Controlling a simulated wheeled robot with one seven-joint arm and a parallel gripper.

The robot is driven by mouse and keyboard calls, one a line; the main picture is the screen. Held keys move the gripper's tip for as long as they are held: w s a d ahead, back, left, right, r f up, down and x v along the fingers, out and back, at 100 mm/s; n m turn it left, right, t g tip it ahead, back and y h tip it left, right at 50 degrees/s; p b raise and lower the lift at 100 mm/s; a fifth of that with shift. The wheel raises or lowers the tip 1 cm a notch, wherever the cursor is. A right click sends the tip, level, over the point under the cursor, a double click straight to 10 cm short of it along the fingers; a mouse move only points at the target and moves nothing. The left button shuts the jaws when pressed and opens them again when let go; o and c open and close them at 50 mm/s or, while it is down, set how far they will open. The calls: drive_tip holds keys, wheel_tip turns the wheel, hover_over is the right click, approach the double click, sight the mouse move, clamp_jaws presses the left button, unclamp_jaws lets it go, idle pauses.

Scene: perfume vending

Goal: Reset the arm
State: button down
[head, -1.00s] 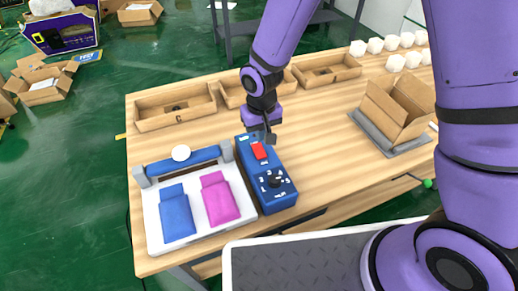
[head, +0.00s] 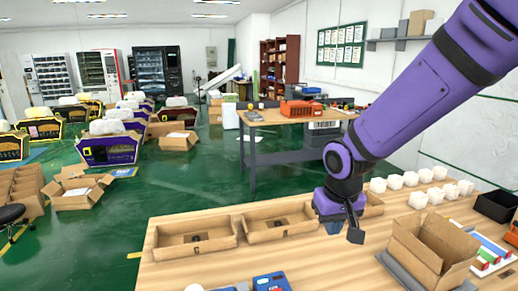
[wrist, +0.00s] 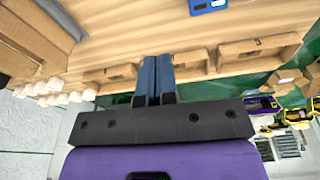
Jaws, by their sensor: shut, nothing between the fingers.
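My purple arm comes in from the upper right of the head view. My gripper (head: 345,230) hangs over the wooden table (head: 330,265), in front of the row of shallow trays, and holds nothing. In the wrist view the two fingers of my gripper (wrist: 154,62) are together with nothing between them. The blue control box (head: 270,283) shows only its top end at the bottom edge of the head view. Part of it also shows at the top of the wrist view (wrist: 208,5).
Shallow cardboard trays (head: 195,237) line the table's far edge. An open cardboard box (head: 432,245) stands right of my gripper, with several white blocks (head: 418,199) behind it. A dark bin (head: 496,206) is at the far right. A workbench (head: 290,117) stands beyond.

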drive_tip(key=s+d+r+m+t, duration=0.2)
drive_tip(key=s+d+r+t, duration=0.1)
drive_tip(key=s+d+r, duration=1.1)
drive_tip(key=s+r, duration=0.2)
drive_tip(key=s, duration=0.2)
drive_tip(key=shift+s+r, duration=0.2)
idle(1.3)
